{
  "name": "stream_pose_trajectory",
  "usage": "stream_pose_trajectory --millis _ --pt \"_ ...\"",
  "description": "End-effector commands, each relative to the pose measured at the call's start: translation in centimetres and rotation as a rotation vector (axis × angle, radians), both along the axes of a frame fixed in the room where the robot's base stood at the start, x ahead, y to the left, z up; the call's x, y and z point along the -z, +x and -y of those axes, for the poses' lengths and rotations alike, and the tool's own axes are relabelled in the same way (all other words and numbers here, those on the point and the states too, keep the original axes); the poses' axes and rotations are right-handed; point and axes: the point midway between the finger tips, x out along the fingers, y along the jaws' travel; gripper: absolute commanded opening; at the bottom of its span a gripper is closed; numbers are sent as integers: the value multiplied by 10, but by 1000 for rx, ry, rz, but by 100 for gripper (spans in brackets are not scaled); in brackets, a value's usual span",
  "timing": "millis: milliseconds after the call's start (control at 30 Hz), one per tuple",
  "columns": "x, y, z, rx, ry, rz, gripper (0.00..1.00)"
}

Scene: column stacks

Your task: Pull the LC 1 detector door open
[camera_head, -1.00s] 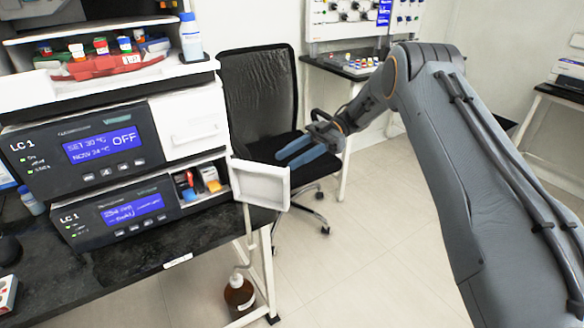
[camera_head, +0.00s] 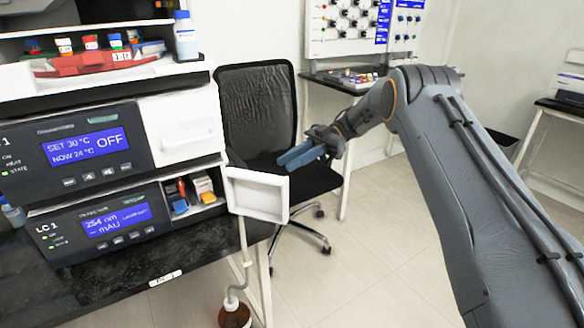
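The LC 1 detector (camera_head: 97,228) is the lower dark unit with a blue screen, at the left. Its white door (camera_head: 258,194) stands swung open at the unit's right end. The compartment (camera_head: 193,193) behind it shows small coloured items inside. My gripper (camera_head: 283,161) is to the right of and slightly above the door, in front of the chair, with blue fingers pointing left. The fingers overlap in this view, so I cannot tell whether they are apart. No contact with the door shows.
The LC 1 oven unit (camera_head: 85,150) sits above the detector, its white panel (camera_head: 184,125) closed. A black chair (camera_head: 258,105) stands behind my gripper. A brown bottle (camera_head: 235,315) is below the door. The floor at centre right is clear.

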Motion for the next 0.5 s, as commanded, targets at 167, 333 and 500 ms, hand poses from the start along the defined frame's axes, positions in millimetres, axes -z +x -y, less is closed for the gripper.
stream_pose_trajectory --millis 167,333,500 --pt "2 8 0 0 0 1 25" --pt "1 11 1 0 -1 1 25" --pt "0 12 1 0 -1 1 25"
